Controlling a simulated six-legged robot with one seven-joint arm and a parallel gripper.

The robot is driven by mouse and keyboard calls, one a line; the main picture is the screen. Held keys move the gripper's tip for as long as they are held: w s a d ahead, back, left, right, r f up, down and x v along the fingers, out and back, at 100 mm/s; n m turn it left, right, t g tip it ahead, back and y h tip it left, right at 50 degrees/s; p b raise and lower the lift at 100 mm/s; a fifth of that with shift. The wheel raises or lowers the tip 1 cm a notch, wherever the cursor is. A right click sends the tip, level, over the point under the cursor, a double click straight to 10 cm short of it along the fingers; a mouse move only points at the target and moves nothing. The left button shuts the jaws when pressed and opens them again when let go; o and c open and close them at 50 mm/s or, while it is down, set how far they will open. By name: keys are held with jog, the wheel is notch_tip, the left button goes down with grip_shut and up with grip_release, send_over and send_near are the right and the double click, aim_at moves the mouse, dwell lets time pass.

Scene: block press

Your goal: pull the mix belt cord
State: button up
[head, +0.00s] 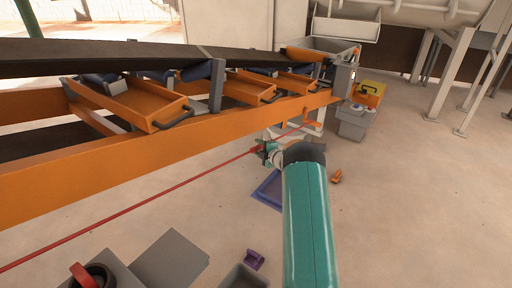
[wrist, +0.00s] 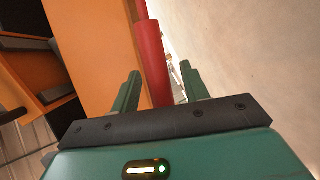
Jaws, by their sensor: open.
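The mix belt cord (head: 140,204) is a thin red line that runs along the front of the orange conveyor frame, from the lower left up toward the far right end. In the wrist view a thick red cylindrical length of the cord (wrist: 153,65) passes between the two fingers. My gripper (wrist: 160,82) is open, with one green finger on each side of the red part. I see gaps beside it and cannot tell whether a finger touches it. In the head view my gripper (head: 268,148) is at the cord, partly hidden behind my teal arm.
The orange conveyor frame (head: 100,176) with a dark belt (head: 120,56) stands close behind the cord. A blue tray (head: 267,190) lies on the floor below my gripper. A grey box (head: 355,122) stands near the conveyor's far end. The floor to the right is mostly clear.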

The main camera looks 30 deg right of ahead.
jog(key=shift+x, duration=1.2)
grip_shut()
jog(key=shift+s+d, duration=0.35)
jog(key=shift+s, duration=0.5)
jog(key=shift+s+d, duration=0.4)
jog(key=shift+s, duration=0.45)
grip_release()
